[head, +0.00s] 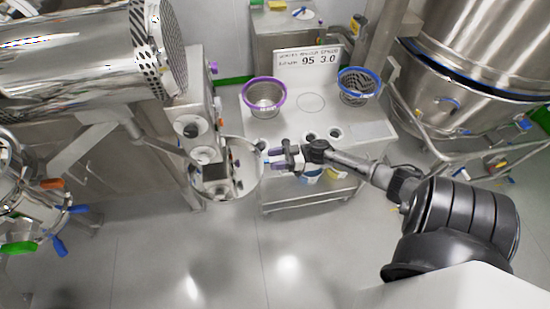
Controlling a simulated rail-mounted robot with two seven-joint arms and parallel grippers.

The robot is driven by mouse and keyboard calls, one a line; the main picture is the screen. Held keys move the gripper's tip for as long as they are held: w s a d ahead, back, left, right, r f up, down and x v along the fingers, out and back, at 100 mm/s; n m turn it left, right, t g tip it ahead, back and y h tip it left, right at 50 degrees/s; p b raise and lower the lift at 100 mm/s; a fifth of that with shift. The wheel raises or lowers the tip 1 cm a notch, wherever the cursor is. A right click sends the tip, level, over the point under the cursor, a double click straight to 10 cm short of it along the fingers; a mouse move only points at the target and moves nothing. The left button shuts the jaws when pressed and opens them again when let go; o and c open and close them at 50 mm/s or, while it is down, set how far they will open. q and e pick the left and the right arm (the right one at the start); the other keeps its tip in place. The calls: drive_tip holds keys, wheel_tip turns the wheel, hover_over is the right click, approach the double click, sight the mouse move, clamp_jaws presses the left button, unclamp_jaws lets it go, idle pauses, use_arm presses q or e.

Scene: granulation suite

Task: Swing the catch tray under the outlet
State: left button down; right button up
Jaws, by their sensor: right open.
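A round shiny steel dish, which looks like the catch tray (246,178), hangs left of the cart. A steel box-like part in front of it hides some of its inside. My right gripper (270,158) reaches in from the right, open, with its fingertips at the tray's right rim. I cannot tell whether they touch it. A steel machine (75,55) with a perforated round end plate (172,45) stands at the upper left. Which opening is the outlet is not clear. My left gripper is not in view.
A steel cart (375,130) behind my right gripper bears a purple-rimmed bowl (265,105), a blue-rimmed basket (357,88) and a sign (308,60). A large steel vessel (475,45) stands at right. Valves with coloured handles (58,245) are at lower left. The front floor is clear.

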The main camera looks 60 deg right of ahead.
drive_tip(key=shift+c, duration=0.3)
clamp_jaws()
idle(0.3)
